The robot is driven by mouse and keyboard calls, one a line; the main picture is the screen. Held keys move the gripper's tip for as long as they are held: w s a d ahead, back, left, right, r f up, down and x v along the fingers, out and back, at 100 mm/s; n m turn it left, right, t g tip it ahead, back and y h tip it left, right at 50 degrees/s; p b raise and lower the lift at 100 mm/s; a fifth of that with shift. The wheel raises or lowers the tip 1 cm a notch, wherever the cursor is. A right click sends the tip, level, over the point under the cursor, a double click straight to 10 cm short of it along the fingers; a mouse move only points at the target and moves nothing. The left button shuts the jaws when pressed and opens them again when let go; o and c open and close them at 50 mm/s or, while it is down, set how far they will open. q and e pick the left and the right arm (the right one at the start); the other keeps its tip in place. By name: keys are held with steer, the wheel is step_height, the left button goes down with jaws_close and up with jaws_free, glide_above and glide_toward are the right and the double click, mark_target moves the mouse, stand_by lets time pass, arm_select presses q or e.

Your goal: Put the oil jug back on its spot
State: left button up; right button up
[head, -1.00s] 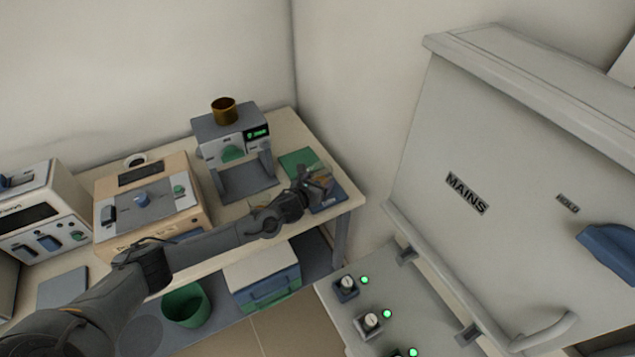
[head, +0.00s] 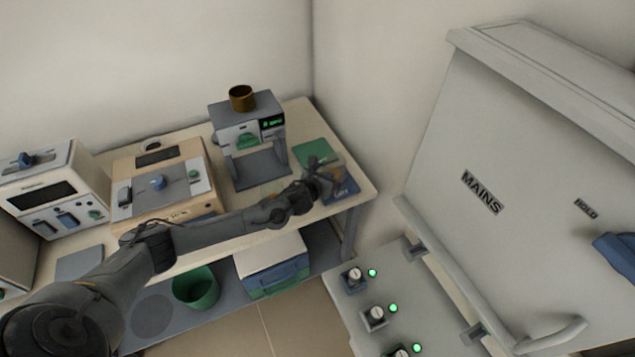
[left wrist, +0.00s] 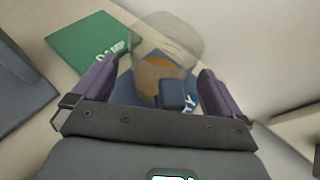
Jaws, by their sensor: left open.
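The oil jug, a see-through vessel with amber oil (left wrist: 152,72), shows in the left wrist view ahead of my left gripper (left wrist: 158,75). A dark blue block at its near side looks like its handle. The jug is over a blue mat (left wrist: 127,94) with partly hidden white lettering; whether it rests on it I cannot tell. My left gripper is open, with one finger at each side of the jug. In the head view, my left gripper (head: 324,168) is at the bench's right end and hides most of the jug.
A green mat (head: 311,152), lettered DAMP in the wrist view, lies behind the blue mat (head: 345,191). A grey machine with a brown cup (head: 242,97) on top stands left of them. A wall is close behind; a large MAINS cabinet (head: 520,190) stands right.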

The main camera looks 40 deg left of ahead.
arm_select(q)
steer(key=p+v, duration=0.1)
steer(key=v, duration=0.8)
steer(key=s+d+f+n+g+h, duration=0.1)
steer(key=s+d+f+n+g, duration=0.1)
steer(key=s+d+n, duration=0.55)
steer(key=s+d+f+n+g+h, duration=0.1)
steer(key=s+d+f+n+g, duration=0.2)
steer(key=s+d+n, duration=0.5)
steer(key=s+d+r+n+g, duration=0.1)
steer(key=s+n+g, duration=0.1)
steer(key=s+n, duration=0.5)
steer(key=s+d+r+n+g+h, duration=0.1)
steer(key=s+d+n+g, duration=0.1)
steer(key=s+n, duration=0.5)
steer(key=shift+s+r+n+g, duration=0.3)
steer(key=shift+s+n, duration=0.05)
steer(key=shift+n, duration=0.7)
steer(key=shift+r, duration=0.1)
step_height(320, 180, up, 30)
steer(key=p, duration=3)
steer(key=shift+f, duration=0.2)
